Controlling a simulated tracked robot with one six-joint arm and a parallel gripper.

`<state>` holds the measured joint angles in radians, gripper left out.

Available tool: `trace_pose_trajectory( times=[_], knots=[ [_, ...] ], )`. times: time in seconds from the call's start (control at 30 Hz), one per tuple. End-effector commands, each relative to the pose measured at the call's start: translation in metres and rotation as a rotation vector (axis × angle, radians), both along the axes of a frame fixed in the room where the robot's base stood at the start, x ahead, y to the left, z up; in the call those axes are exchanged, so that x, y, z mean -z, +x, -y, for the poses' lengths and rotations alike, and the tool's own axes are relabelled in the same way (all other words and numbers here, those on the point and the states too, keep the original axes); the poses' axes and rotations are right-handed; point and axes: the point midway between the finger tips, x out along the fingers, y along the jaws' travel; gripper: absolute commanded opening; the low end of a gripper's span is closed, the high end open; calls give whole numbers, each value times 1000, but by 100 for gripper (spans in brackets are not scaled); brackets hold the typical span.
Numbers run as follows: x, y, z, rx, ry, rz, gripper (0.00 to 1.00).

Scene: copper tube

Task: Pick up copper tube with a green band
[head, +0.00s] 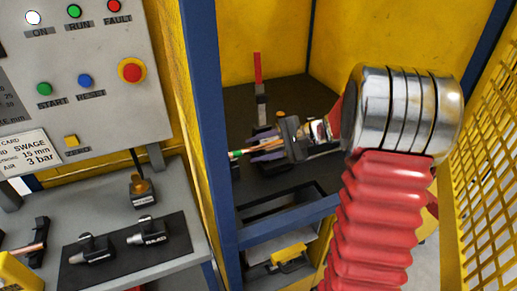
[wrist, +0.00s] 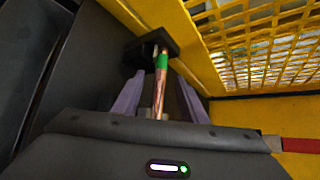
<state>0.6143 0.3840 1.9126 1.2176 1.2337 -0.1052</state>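The copper tube with a green band (wrist: 162,62) stands out in front of my gripper in the wrist view, its far end at a black block (wrist: 143,50). My gripper (wrist: 160,95) has its two purple fingers on either side of the tube, with dark gaps visible between them and it, so it looks open around the tube. In the head view my gripper (head: 263,143) is inside the yellow-walled cell, and the banded tube (head: 238,153) shows at its left. The tube's near end is partly hidden by my gripper.
A blue post (head: 208,120) stands left of my arm, and a yellow mesh panel (head: 487,170) is at the right. A control panel (head: 85,110) and a bench with a black mat (head: 125,250) are at the left. Another copper tube (head: 37,238) rests in a holder there.

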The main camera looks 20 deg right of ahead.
Motion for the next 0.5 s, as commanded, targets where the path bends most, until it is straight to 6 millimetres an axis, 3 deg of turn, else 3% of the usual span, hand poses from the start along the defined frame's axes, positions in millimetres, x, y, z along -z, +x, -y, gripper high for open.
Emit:
trace_pose_trajectory(
  times=[0.17, 0.5],
  knots=[
    [9, 10, -14, 0, 1, -1, 39],
    [10, 12, -15, 2, 0, 0, 39]
  ],
)
